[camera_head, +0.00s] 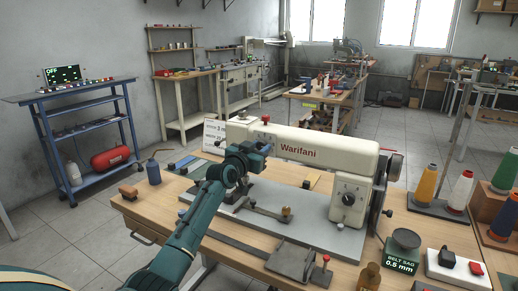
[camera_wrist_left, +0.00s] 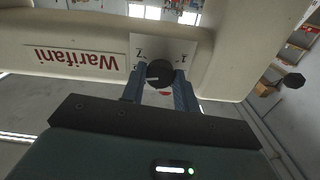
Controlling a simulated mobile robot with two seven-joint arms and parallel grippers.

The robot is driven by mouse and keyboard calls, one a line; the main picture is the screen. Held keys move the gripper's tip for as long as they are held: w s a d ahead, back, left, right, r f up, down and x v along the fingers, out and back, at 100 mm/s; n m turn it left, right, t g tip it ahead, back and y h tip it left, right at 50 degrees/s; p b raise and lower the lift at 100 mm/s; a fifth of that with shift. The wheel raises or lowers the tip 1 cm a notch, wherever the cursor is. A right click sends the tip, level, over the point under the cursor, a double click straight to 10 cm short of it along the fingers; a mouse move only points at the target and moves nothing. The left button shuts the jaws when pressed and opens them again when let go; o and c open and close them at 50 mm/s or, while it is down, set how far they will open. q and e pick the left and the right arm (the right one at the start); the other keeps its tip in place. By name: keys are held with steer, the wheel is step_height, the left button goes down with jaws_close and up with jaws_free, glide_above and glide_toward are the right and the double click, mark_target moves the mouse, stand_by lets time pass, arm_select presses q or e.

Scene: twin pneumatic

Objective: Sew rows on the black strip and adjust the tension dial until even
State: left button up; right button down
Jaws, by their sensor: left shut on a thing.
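The cream sewing machine (camera_head: 325,155), marked Warifani, stands on the wooden table. In the left wrist view its numbered plate (camera_wrist_left: 178,47) carries a black tension dial (camera_wrist_left: 160,72) with a white pointer line. My left gripper (camera_head: 258,152) is at the left end of the machine. Its two blue fingers, also in the left wrist view (camera_wrist_left: 160,88), are shut on the dial from both sides. A long dark strip (camera_head: 236,243) lies on the table in front of the machine bed; I cannot tell whether it is the strip to sew. My right gripper is out of view.
Another dial (camera_head: 348,199) sits on the machine's pillar. A metal plate (camera_head: 291,261) lies at the table front. A belt sag block (camera_head: 402,250) and a switch box (camera_head: 459,268) stand at the right, near thread cones (camera_head: 461,190).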

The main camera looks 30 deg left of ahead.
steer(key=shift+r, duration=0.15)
arm_select(q)
steer(key=shift+n+p, duration=0.35)
steer(key=shift+n, duration=0.45)
steer(key=n+p, duration=0.1)
steer(key=n, duration=0.2)
steer(key=shift+n+p, duration=0.4)
steer(key=shift+n, duration=1.1)
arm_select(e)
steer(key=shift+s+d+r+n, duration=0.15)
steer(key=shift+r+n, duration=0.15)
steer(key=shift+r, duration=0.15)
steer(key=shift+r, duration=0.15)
arm_select(q)
steer(key=o, duration=1)
steer(key=shift+s, duration=0.1)
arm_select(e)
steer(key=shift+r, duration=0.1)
